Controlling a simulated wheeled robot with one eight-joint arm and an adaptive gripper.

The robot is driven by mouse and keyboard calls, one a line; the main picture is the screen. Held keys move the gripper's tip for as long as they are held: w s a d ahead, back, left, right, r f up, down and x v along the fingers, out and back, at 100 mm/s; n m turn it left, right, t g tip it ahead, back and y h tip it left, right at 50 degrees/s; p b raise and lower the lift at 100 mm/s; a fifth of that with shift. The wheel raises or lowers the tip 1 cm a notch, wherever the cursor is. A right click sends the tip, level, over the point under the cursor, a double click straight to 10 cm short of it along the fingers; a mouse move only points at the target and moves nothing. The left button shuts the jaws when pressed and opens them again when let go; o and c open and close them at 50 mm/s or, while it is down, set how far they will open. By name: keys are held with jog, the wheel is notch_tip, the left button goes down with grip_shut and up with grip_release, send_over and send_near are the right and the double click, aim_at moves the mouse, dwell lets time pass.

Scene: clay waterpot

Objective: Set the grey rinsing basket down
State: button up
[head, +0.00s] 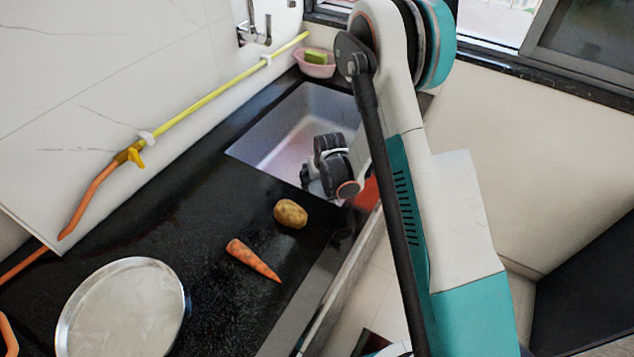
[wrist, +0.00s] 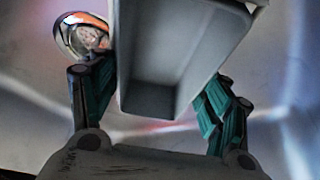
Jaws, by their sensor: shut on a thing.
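The grey rinsing basket (wrist: 180,45) is between the two fingers of my gripper (wrist: 160,82) in the wrist view, and the gripper is shut on it. I see its smooth grey walls and a darker inside; its top runs out of the picture. In the head view my gripper (head: 325,170) is low over the near end of the sink (head: 285,130). The basket cannot be made out there, hidden by the gripper and arm. I cannot tell whether the basket touches the sink floor.
A round metal drain (wrist: 82,36) shows beside the basket. A potato (head: 290,213), a carrot (head: 253,260) and a round pale tray (head: 125,310) lie on the black counter (head: 190,220). A pink bowl (head: 316,68) with a green sponge stands behind the sink, near the tap (head: 254,32).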

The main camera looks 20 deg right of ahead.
dwell(0.3)
jog(key=o, duration=1.3)
jog(key=shift+f, duration=0.15)
